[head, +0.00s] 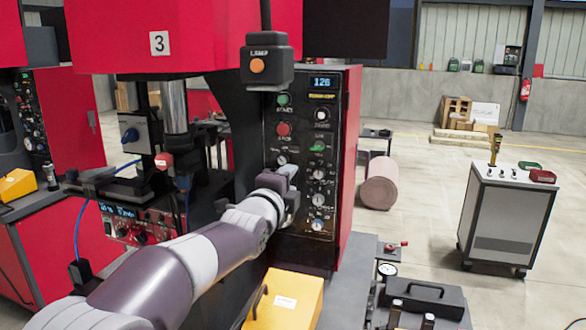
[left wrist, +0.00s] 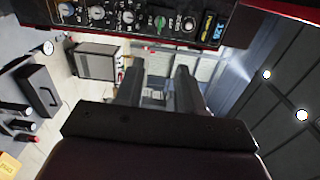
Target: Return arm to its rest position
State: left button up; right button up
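My left arm comes in from the lower left in the head view, its left gripper (head: 290,178) close in front of the control panel (head: 304,105) of the red machine. In the left wrist view the two dark fingers of the left gripper (left wrist: 158,75) stand apart with nothing between them. The panel (left wrist: 150,18) crosses the top of that view, with its knobs, green button and blue display. I cannot tell whether the gripper touches the panel; a gap seems to show. My right arm and gripper are in neither view.
A hanging box with an orange button (head: 257,66) is above the gripper. A yellow box (head: 285,302) lies below the arm, beside a black case (head: 427,298). A grey cabinet (head: 505,215) stands at the right. Floor between is open.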

pick_arm(q)
jog(key=s+a+f+n+g+y, duration=0.2)
jog(key=s+a+f+n+g, duration=0.15)
jog(key=f+n, duration=0.45)
jog(key=s+a+f+n+g+y, duration=0.15)
jog(key=s+f+n+g, duration=0.3)
jog(key=f, duration=0.75)
jog(key=s+a+f+n+g+p, duration=0.1)
jog(key=s+a+f+n+g, duration=0.1)
jog(key=s, duration=0.6)
jog(key=s+a+f+n+g+y+p, duration=0.1)
jog(key=s+a+f+n+g, duration=0.2)
jog(key=s, duration=0.6)
jog(key=s+a+f+n+g+y+p, duration=0.1)
jog(key=s+a+f+n+g, duration=0.1)
jog(key=s+a+f+n, duration=0.2)
jog(key=s+a+f, duration=0.1)
jog(key=s+a, duration=0.2)
jog(key=s, duration=0.1)
jog(key=shift+s+f+g, duration=0.15)
jog(key=shift+f+g, duration=0.25)
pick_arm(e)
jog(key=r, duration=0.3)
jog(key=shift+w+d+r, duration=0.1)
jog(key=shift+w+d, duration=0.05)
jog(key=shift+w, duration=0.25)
